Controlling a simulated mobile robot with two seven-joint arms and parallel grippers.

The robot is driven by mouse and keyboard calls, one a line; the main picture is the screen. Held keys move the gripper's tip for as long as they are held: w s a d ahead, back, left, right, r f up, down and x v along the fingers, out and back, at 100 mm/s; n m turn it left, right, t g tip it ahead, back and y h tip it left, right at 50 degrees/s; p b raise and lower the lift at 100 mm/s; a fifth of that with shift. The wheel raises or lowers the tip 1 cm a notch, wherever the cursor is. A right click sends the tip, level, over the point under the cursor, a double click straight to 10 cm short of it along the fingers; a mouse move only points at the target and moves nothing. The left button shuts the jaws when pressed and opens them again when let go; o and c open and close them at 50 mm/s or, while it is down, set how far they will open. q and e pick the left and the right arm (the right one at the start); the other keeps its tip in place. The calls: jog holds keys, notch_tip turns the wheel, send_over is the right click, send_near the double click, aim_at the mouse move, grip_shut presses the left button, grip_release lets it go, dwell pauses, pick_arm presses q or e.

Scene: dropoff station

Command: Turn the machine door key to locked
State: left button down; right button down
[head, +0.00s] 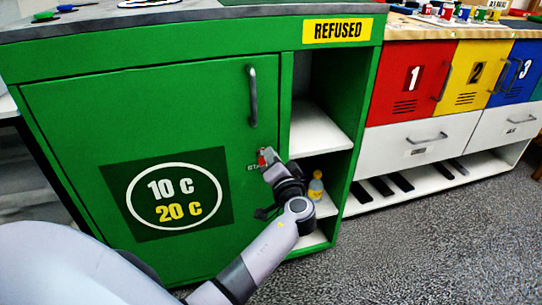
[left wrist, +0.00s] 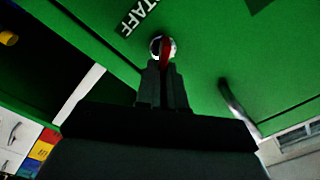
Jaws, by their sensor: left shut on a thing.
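The machine door (head: 130,110) is a green panel with a 10 C / 20 C sign, and it looks closed. The key is small and red (head: 262,157) and sits in a round silver lock near the door's right edge, beside a STAFF label that the gripper partly hides. In the left wrist view the red key (left wrist: 166,52) stands in front of the silver lock, between my fingertips. My left gripper (head: 268,162) is shut on the key; it also shows in the left wrist view (left wrist: 163,68). I cannot tell whether the lock is locked. My right gripper is not in view.
A grey door handle (head: 252,97) is above the lock. Open shelves (head: 318,132) under the REFUSED sign (head: 337,31) lie to the right, with a yellow bottle (head: 316,186) low down. Numbered red, yellow and blue lockers (head: 408,80) stand farther right. Grey floor is free at lower right.

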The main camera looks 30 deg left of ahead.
pick_arm(q)
jog(key=shift+w+f+m+p, duration=0.15)
jog(key=shift+m+p, duration=0.45)
jog(key=shift+m, duration=1.15)
jog(key=shift+w+f+m+p, duration=0.15)
jog(key=shift+m+p, duration=0.45)
jog(key=shift+m, duration=1.15)
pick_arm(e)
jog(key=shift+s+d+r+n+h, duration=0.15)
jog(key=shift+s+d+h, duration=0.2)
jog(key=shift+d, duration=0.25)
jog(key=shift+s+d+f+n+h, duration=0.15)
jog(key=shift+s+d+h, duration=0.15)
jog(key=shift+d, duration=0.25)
pick_arm(q)
jog(key=shift+s, duration=0.1)
jog(key=c, duration=1.2)
grip_release()
jog(key=shift+f, duration=0.1)
jog(key=shift+c, duration=0.2)
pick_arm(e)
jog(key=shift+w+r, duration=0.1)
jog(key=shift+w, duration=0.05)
pick_arm(q)
jog(key=shift+d, duration=0.15)
